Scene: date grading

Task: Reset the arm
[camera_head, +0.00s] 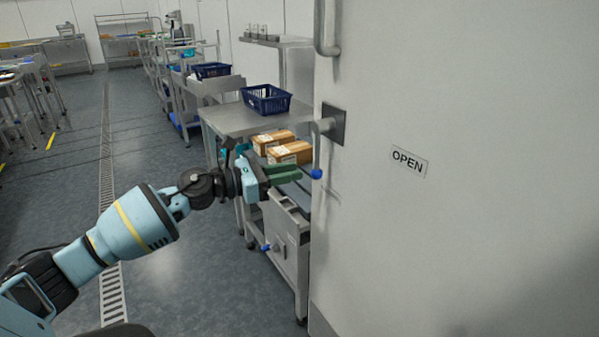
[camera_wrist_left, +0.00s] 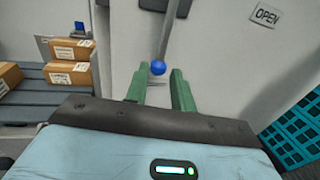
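My left arm reaches in from the left of the head view. Its gripper (camera_head: 300,172) has green fingers and is beside the large white door (camera_head: 460,200). In the left wrist view the two fingers of the gripper (camera_wrist_left: 160,80) stand apart with nothing between their pads. A metal door lever (camera_head: 317,148) hangs down from a dark plate and ends in a blue knob (camera_head: 316,173), close to the fingertips. The knob (camera_wrist_left: 158,68) shows just beyond the fingers in the wrist view; I cannot tell whether they touch. My right gripper is out of view.
Cardboard boxes (camera_head: 290,152) lie on a metal cart just behind the gripper. A blue basket (camera_head: 266,99) stands on a steel table. The door bears an OPEN sign (camera_head: 408,161). Clear floor (camera_head: 195,270) lies below my left arm, with a drain grate (camera_head: 112,290).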

